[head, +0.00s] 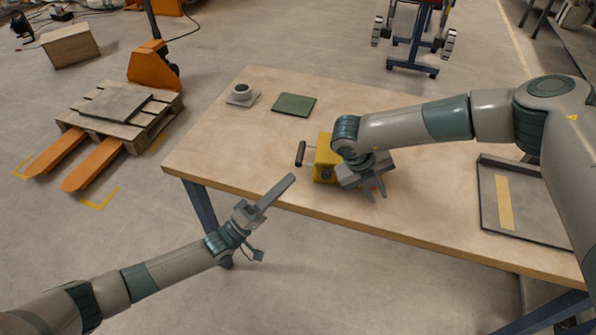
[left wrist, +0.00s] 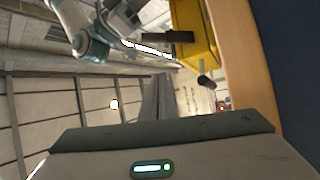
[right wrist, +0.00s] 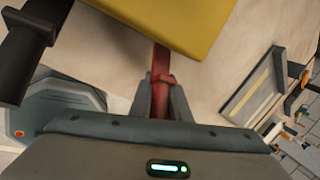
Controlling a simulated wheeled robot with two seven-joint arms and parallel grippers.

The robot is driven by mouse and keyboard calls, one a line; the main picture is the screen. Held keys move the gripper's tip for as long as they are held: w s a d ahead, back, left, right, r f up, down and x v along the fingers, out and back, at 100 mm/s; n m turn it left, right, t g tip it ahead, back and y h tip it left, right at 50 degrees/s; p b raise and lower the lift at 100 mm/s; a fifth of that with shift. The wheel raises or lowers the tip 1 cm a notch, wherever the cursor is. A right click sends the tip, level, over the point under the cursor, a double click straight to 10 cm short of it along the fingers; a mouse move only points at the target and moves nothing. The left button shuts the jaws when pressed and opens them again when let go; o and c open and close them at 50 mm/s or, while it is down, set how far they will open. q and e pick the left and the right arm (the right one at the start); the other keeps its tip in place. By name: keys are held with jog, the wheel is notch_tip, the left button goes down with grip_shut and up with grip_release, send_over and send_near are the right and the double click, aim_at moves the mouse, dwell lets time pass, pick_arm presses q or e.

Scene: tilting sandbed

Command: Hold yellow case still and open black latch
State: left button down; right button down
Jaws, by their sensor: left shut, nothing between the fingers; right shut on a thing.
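The yellow case (head: 325,158) stands near the front edge of the table, partly hidden by my right arm. A black bar-shaped part (head: 300,153) sticks out from its left side. In the left wrist view the case (left wrist: 207,50) shows with a dark block (left wrist: 181,37) and a small dark-ended rod (left wrist: 207,81). My right gripper (head: 376,195) is shut on a red part (right wrist: 160,70) beside the case. In the right wrist view a black piece (right wrist: 27,45) is at upper left. My left gripper (head: 291,179) is shut and empty, left of and apart from the case.
The tabletop left of the case is clear. A pallet jack stands on the floor at left.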

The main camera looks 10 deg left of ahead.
pick_arm(q)
jog(key=shift+v, duration=1.15)
jog(key=shift+w, duration=0.2)
jog(key=w+a+r+m+g+h, duration=0.4)
jog(key=m+g, duration=0.7)
jog(key=g, duration=0.1)
jog(key=shift+w+r, duration=0.1)
